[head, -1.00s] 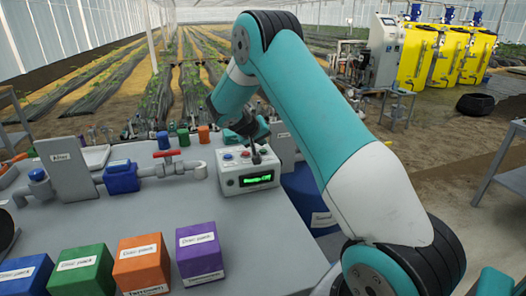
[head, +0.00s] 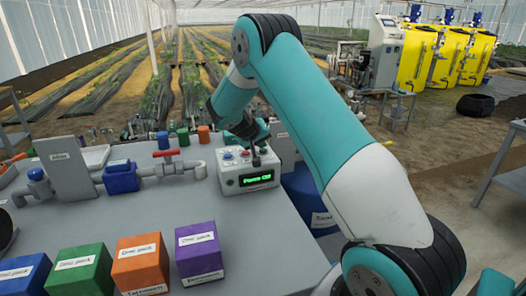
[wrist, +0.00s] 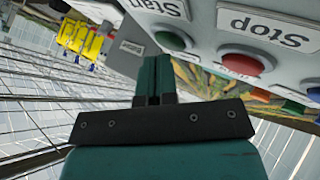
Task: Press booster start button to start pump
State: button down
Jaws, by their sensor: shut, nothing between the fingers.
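The white control box (head: 248,178) stands at the right end of the grey bench, its green-lit display (head: 257,180) appearing to read "Pump Off". In the wrist view its labels appear upside down: a green button (wrist: 175,40) sits by the "Start" label (wrist: 165,8), and a red button (wrist: 243,64) by the "Stop" label (wrist: 268,28). My gripper (head: 255,162) is shut and empty over the box's top panel. In the wrist view its closed fingers (wrist: 154,68) end close to the green button. I cannot tell whether they touch. In the head view my gripper and arm partly cover the panel.
Left of the box is piping with a red-handled valve (head: 166,153) and a blue fitting (head: 121,177). Several coloured dose packs, including a purple one (head: 200,252), line the bench front. A blue drum (head: 308,200) stands right of the bench.

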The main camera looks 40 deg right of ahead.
aim_at(261, 150)
jog(key=shift+f, duration=0.3)
jog(key=shift+r, duration=0.1)
dwell(0.3)
jog(key=shift+r+p, duration=0.45)
jog(key=shift+r, duration=0.25)
jog(key=shift+r+p, duration=1.75)
jog(key=shift+r, duration=0.8)
